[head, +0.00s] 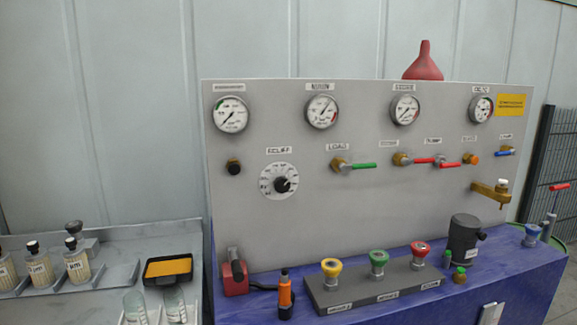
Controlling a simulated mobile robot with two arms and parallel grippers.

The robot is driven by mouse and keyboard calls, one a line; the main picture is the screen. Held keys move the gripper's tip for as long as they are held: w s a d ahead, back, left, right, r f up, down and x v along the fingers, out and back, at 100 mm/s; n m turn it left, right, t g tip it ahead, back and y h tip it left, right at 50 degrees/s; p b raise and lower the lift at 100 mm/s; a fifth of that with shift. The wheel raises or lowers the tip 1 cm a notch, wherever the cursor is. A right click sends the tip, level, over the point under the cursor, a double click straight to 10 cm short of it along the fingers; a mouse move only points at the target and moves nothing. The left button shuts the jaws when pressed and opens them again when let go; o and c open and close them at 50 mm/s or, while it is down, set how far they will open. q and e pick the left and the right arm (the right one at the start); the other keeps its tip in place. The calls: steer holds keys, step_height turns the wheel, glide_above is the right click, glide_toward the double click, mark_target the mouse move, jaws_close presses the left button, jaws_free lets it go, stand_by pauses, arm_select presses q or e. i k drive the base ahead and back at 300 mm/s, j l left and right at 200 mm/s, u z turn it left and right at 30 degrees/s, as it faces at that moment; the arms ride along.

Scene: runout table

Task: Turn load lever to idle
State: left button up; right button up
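The load lever is the green handle (363,166) on a brass valve under the "LOAD" label (338,147), in the middle of the grey panel (300,215). In the head view the handle points right, roughly level. Neither of my grippers shows in this view.
Red-handled valves (425,160) sit right of the green handle, with a brass tap (490,192) beyond. Below the panel, a blue bench (400,308) holds a block (330,295) with yellow, green and red knobs, and a dark canister (464,238). A side table (110,278) with bottles stands left.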

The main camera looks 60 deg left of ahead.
mark_target(341, 166)
steer(key=u, duration=1.4)
